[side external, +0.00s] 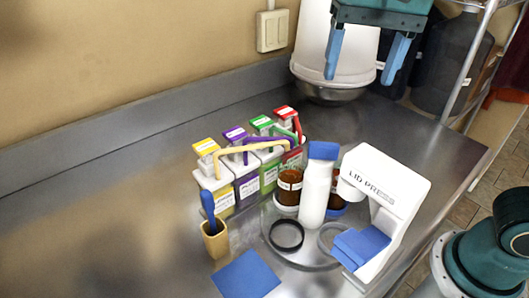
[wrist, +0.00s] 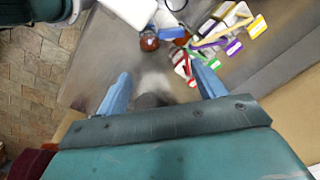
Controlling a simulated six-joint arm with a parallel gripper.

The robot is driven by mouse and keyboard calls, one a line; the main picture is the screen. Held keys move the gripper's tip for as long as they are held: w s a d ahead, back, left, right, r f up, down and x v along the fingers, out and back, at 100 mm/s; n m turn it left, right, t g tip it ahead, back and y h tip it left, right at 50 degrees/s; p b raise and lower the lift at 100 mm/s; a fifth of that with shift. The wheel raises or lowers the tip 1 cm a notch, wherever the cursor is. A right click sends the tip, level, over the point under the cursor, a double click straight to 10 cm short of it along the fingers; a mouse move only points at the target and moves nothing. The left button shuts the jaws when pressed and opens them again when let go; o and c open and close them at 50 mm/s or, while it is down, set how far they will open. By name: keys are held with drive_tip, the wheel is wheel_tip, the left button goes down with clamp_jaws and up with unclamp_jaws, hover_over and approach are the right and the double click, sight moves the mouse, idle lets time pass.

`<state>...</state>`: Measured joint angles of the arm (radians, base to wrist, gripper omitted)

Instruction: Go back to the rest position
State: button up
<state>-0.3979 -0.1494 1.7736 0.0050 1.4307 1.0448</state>
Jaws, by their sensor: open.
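My gripper (side external: 361,77) is high at the top of the side view, in front of a large white container. Its two blue fingers are spread wide with nothing between them. In the wrist view my open gripper (wrist: 160,75) points down at the metal counter, with the work items beyond the fingertips. The white lid press (side external: 405,190) stands at the right of the work area, well below and apart from my gripper. Two brown jars are near it; the left jar (side external: 289,186) is clear to see, the other is partly hidden by a white bottle (side external: 315,195).
Several small cartons with coloured handles, including a yellow one (side external: 213,183), stand in a row. A tan cup (side external: 215,240) holds a blue-handled tool. A black ring (side external: 286,236) and blue cloth (side external: 246,275) lie in front. A metal bowl (side external: 328,90) sits under the white container (side external: 358,50). The left counter is clear.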

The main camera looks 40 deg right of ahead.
drive_tip(key=s+d+f+n+t, duration=0.4)
drive_tip(key=s+d+f+n, duration=0.3)
drive_tip(key=s+d+f, duration=0.2)
drive_tip(key=s+d, duration=0.1)
drive_tip(key=d, duration=0.1)
drive_tip(key=shift+s+d+f+t, duration=0.15)
drive_tip(key=shift+d+f+t, duration=0.15)
drive_tip(key=shift+d, duration=0.1)
